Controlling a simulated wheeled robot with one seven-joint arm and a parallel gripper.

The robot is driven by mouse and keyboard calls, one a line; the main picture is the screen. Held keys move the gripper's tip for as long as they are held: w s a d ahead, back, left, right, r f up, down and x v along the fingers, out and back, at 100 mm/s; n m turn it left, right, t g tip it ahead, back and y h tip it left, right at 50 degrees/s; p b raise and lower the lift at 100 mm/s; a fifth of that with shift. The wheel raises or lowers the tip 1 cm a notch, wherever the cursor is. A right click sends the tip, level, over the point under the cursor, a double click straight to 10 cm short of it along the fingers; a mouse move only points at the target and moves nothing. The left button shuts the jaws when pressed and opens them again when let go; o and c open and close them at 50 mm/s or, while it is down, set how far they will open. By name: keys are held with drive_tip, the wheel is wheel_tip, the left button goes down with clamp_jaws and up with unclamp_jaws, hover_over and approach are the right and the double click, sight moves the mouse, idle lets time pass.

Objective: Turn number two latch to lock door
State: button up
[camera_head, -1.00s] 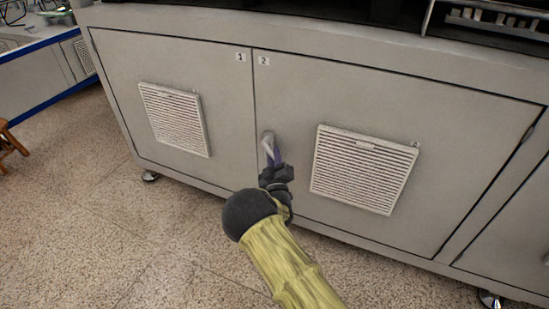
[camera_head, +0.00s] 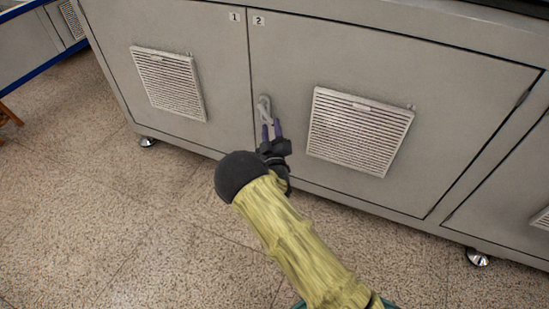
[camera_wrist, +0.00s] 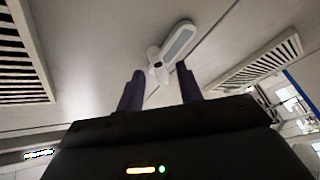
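The number two door (camera_head: 290,70) is a grey panel with a "2" label (camera_head: 258,21) at its top left corner, and it sits flush in the cabinet front. Its latch (camera_head: 264,106) is a light grey handle near the door's left edge. The latch also shows in the wrist view (camera_wrist: 175,48), with a rounded knob end and a longer arm slanting up to the right. My gripper (camera_head: 272,131) is just below the latch with its purple fingers apart. In the wrist view my gripper (camera_wrist: 160,92) is open and empty, its fingertips near the latch's knob end; contact cannot be told.
Door number one (camera_head: 120,40), with a vent (camera_head: 168,82), is to the left. Another vent (camera_head: 358,130) is right of the latch on door two. Cabinet feet (camera_head: 477,257) stand on the speckled floor (camera_head: 100,230), which is clear in front.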

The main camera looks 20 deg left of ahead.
drive_tip(key=p+v, duration=0.3)
drive_tip(key=v, duration=1)
drive_tip(key=shift+s+p, duration=0.3)
drive_tip(key=shift+d, duration=0.15)
